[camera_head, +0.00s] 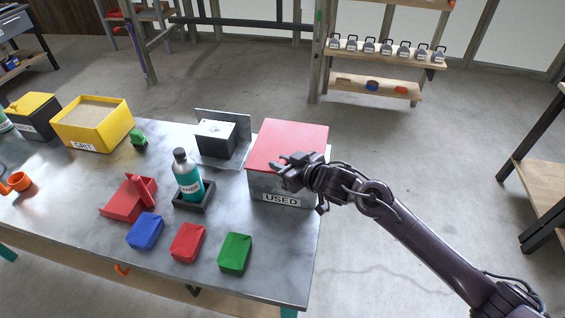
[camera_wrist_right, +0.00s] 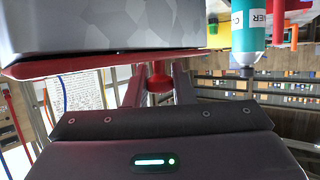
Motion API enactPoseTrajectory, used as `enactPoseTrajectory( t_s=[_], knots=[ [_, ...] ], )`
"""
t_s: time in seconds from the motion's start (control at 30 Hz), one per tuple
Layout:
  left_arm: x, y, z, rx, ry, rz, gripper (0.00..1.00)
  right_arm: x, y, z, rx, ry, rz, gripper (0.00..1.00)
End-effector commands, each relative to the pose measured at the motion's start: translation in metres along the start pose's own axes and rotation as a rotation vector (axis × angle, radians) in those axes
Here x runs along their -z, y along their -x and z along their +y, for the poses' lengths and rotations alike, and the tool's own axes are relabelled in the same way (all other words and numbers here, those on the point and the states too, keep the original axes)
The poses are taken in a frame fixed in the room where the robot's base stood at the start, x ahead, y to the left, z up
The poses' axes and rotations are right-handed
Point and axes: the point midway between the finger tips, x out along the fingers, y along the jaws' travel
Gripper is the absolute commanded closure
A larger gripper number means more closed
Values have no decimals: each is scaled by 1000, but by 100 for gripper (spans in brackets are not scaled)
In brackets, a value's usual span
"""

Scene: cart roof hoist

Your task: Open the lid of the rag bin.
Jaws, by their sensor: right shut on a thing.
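The rag bin (camera_head: 265,186) is a grey box labelled "USED" at the right end of the workbench. Its red lid (camera_head: 290,138) lies flat over the top and looks closed. My right gripper (camera_head: 286,166) is at the lid's front edge, reaching in from the right. In the right wrist view, the fingers (camera_wrist_right: 158,84) are shut on a red knob (camera_wrist_right: 158,76) at the edge of the red lid (camera_wrist_right: 90,67). The bin's grey wall (camera_wrist_right: 100,25) fills the upper part of that view. My left gripper is not in view.
A teal bottle (camera_head: 188,179) stands in a black tray left of the bin. A metal bracket with a dark block (camera_head: 215,139) is behind it. Blue, red and green blocks (camera_head: 235,253) lie in front. Floor right of the bench (camera_head: 420,150) is clear.

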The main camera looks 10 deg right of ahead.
Motion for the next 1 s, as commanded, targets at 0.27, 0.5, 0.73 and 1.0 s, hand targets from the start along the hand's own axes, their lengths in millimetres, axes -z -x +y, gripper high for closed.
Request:
enactPoseTrajectory(
  t_s=[0.27, 0.5, 0.73, 1.0],
  knots=[
    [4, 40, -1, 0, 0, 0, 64, 25, 8, 3, 25, -64, -51, 100],
    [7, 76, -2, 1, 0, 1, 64, 53, 14, 10, 36, -91, -69, 100],
    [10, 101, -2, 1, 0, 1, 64, 88, 17, 24, 32, -89, -61, 100],
    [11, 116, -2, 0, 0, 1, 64, 112, 16, 39, 31, -88, -60, 100]
  ],
)
